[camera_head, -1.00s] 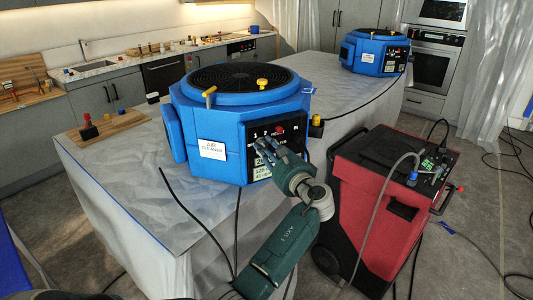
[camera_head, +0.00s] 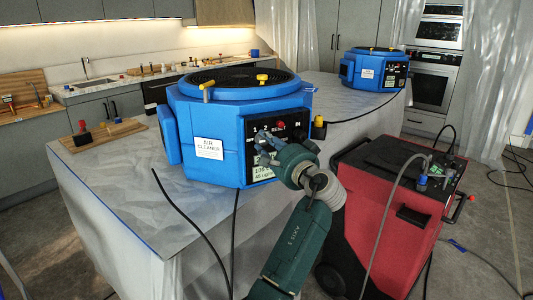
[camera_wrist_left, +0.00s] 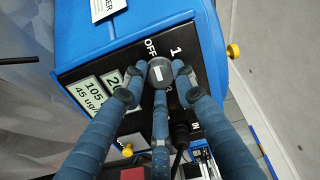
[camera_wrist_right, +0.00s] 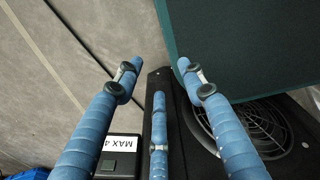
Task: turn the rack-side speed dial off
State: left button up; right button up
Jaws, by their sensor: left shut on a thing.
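The near blue air cleaner (camera_head: 215,160) stands on the covered table, with a black control panel on its right face. The panel's dark round speed dial (camera_wrist_left: 160,72) shows in the left wrist view, near the printed OFF and 1. Its white mark is visible, but which label it points to is hard to tell. My left gripper (camera_head: 264,142) is at the panel, its three blue fingers closed around the dial. It also shows in the left wrist view (camera_wrist_left: 158,78). My right gripper (camera_wrist_right: 160,80) is open and empty, with its fingers apart.
A second blue air cleaner (camera_head: 372,72) stands farther back on the table. A red and black machine (camera_head: 395,215) with a hose stands on the floor to the right. A wooden board with knobs (camera_head: 108,133) lies at the table's left. Black cables hang down the front.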

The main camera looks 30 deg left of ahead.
pick_arm(q)
jog(key=shift+d+n+b, duration=0.1)
jog(key=shift+n+b, duration=0.35)
jog(key=shift+n, duration=0.05)
jog(key=o, duration=1.2)
jog(key=shift+w, duration=0.15)
jog(key=v, duration=1.2)
